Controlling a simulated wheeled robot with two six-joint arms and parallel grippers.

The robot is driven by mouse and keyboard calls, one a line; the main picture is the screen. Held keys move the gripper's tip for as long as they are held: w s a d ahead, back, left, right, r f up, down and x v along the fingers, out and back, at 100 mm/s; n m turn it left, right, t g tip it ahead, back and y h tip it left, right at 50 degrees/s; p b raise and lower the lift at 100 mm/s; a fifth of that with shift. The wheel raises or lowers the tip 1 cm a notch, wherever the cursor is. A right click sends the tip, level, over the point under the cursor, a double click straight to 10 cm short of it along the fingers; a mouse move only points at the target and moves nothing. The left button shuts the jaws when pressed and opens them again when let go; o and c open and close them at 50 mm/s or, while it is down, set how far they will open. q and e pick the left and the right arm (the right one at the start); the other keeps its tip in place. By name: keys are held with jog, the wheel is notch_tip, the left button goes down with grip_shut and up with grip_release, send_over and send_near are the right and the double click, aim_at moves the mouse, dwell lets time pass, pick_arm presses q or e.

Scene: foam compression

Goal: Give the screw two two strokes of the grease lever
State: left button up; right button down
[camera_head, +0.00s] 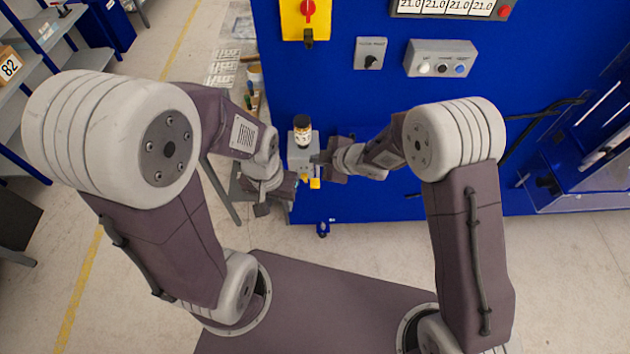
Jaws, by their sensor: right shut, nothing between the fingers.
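A small grey unit (299,163) with a dark-capped jar (302,132) on top stands against the blue machine; I take it for the grease unit. Small yellow parts (315,183) show at its lower front; I cannot tell which part is the lever. My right gripper (318,158) is shut and empty, its tips at the right side of the grey unit; I cannot tell if they touch. My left gripper (262,209) hangs lower, to the left of the unit; its fingers are too small and dark to read. I cannot make out screw two.
The blue machine (345,105) carries a red knob on a yellow plate (304,22), a readout panel (452,8), a small knob box (370,53) and a button box (440,58). Shelves (45,40) stand at the far left. A clear-fronted blue unit (590,150) is at right.

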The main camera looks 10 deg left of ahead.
aim_at(315, 183)
jog(key=shift+f+b, duration=4.1)
jog(key=shift+f, duration=0.25)
jog(key=shift+f, duration=0.1)
jog(key=shift+f+b, duration=0.3)
jog(key=shift+f+b, duration=1.2)
jog(key=shift+f, duration=0.15)
jog(key=shift+r, duration=0.1)
jog(key=shift+r+p, duration=1.65)
jog(key=shift+r, duration=0.1)
notch_tip(315, 183, up, 5)
jog(key=p, duration=0.5)
